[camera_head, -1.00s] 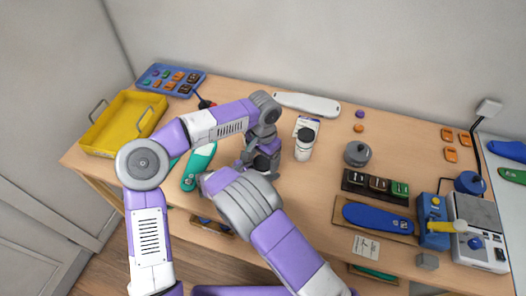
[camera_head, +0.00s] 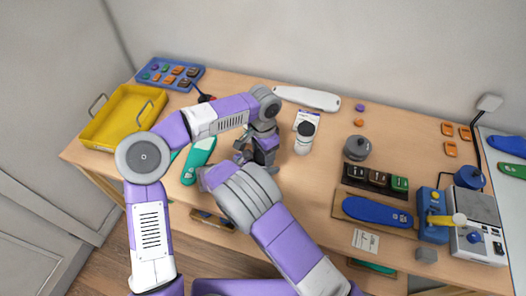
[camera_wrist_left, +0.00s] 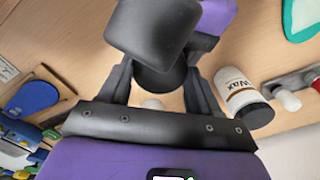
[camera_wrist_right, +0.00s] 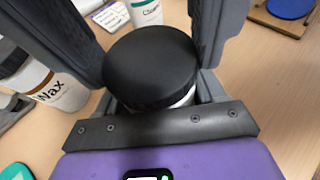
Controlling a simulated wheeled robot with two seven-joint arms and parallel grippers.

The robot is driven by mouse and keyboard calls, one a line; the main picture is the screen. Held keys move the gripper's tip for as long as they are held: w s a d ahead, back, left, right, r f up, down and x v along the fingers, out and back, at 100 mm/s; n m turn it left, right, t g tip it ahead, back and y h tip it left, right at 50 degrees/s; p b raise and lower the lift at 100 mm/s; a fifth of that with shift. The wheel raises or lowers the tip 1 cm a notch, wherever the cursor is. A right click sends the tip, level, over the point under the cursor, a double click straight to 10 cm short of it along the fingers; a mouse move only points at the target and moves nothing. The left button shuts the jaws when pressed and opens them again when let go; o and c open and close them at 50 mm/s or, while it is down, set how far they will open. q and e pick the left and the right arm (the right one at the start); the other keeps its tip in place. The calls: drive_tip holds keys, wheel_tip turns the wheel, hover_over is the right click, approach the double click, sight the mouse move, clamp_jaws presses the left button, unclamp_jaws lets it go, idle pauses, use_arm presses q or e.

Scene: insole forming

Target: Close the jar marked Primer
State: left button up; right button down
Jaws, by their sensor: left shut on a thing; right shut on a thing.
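Both grippers meet around one jar near the middle of the table. Its round black lid (camera_wrist_right: 150,65) fills the right wrist view, with a sliver of the white jar body (camera_wrist_right: 187,98) directly beneath. My left gripper (camera_head: 262,158) comes down from above, its fingers on either side of the lid; the lid also shows dark between them in the left wrist view (camera_wrist_left: 160,82). My right gripper (camera_wrist_right: 158,95) comes in lower and is closed around the jar body. Lid and body look together, but I cannot tell how tightly. The jar's label is hidden.
A white Wax jar (camera_wrist_right: 65,92) stands close beside the hands. Another white jar (camera_head: 303,138) with a black lid stands right of them. A teal insole (camera_head: 198,160) lies to the left, a yellow tray (camera_head: 103,138) farther left. A blue insole (camera_head: 377,212) lies to the right.

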use_arm(q)
drive_tip(key=m, duration=0.3)
drive_tip(key=shift+m, duration=0.4)
drive_tip(key=o, duration=1.2)
drive_tip(key=shift+r, duration=0.1)
drive_tip(key=shift+r, duration=2.2)
drive_tip(key=shift+c, duration=0.5)
